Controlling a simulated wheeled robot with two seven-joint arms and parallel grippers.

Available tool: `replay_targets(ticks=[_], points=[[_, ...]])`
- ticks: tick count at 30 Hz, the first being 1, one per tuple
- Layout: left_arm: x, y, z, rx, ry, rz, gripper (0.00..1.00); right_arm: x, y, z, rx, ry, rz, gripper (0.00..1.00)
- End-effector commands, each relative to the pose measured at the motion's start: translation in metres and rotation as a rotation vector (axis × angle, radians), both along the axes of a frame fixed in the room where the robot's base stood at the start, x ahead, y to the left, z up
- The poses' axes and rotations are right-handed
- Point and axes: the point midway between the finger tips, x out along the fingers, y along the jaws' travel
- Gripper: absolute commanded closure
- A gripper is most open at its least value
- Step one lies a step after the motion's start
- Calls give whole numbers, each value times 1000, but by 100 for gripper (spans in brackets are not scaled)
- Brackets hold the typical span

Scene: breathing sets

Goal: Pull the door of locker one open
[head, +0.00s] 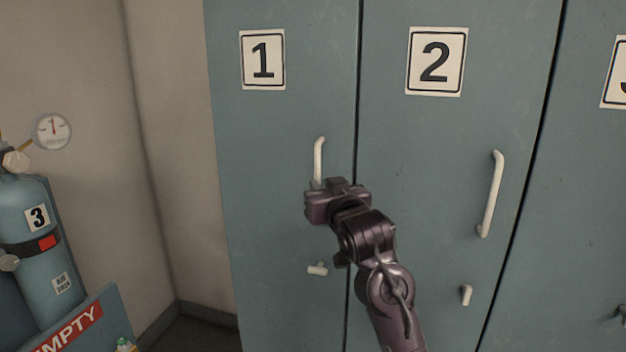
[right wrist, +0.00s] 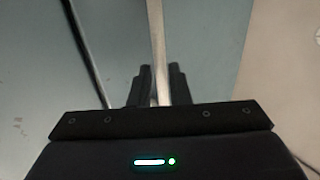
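The door of locker one (head: 285,210) is a blue-grey panel with a "1" label, and it looks closed, flush with locker two. Its pale upright bar handle (head: 319,153) shows its upper part in the head view; my right gripper (head: 318,192) covers the lower part. In the right wrist view the handle (right wrist: 157,45) runs between the two dark fingers of the gripper (right wrist: 160,85). The fingers sit close against both sides of it, so the gripper appears shut on the handle. A small pale latch knob (head: 317,269) is below. My left gripper is out of view.
Locker two (head: 430,200) with its own handle (head: 492,195) stands right beside locker one. At left, a blue cylinder (head: 45,270) marked 3 stands behind a panel with an "EMPTY" sign (head: 75,328). A gauge (head: 52,131) is above it. Bare wall and floor lie between.

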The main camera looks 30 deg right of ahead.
Motion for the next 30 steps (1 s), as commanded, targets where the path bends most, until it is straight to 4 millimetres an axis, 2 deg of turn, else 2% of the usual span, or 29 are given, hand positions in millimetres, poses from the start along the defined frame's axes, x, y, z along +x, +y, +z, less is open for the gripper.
replay_targets(ticks=[3,9,17,21,30], points=[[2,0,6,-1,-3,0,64,18,-5,2,0,0,-1,83],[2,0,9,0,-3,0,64,34,-9,1,0,0,0,83],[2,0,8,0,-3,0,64,35,-10,-1,0,1,0,83],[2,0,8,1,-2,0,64,35,-10,-1,0,1,0,99],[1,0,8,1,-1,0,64,36,-10,-1,0,1,0,100]])
